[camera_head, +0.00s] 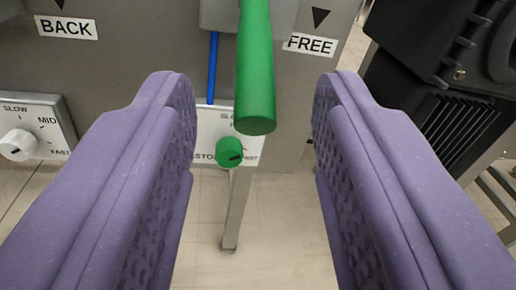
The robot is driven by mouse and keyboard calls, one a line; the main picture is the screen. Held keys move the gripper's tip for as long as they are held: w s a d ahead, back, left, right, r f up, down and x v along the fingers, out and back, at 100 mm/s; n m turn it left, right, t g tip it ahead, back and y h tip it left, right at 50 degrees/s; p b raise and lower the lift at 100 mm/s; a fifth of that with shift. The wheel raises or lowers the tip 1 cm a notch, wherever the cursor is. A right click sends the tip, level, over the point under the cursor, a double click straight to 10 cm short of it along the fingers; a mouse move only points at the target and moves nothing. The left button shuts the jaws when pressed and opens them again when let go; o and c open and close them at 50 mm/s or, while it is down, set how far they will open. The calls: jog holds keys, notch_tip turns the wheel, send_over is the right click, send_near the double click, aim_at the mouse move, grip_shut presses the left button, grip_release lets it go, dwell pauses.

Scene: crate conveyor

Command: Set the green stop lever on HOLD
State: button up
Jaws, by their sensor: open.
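The green stop lever (255,75) is a thick round bar that comes down from the top of the picture towards me, its blunt end near the middle. Its upper part and its pivot are out of view. A FREE label (311,44) with a black triangle is on the grey panel right of the lever, and a BACK label (66,27) with another triangle is at upper left. No HOLD label shows. My gripper (254,95) has purple ribbed fingers, open wide, one on each side of the lever with clear gaps. Neither finger visibly touches it.
A green knob (229,152) sits on a white dial plate below the lever, partly behind it. A white knob (18,145) with SLOW, MID and FAST marks is at left. A blue rod (212,68) runs down beside the lever. Black machinery (440,75) fills the upper right.

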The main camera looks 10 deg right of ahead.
aim_at(254, 52)
jog(key=w+b, duration=0.1)
jog(key=w, duration=0.1)
jog(key=w+b, duration=0.1)
jog(key=w, duration=0.3)
jog(key=shift+w+d+f+b, duration=0.15)
jog(key=shift+d+b, duration=0.1)
jog(key=shift+b, duration=0.15)
jog(key=shift+w, duration=0.6)
grip_shut()
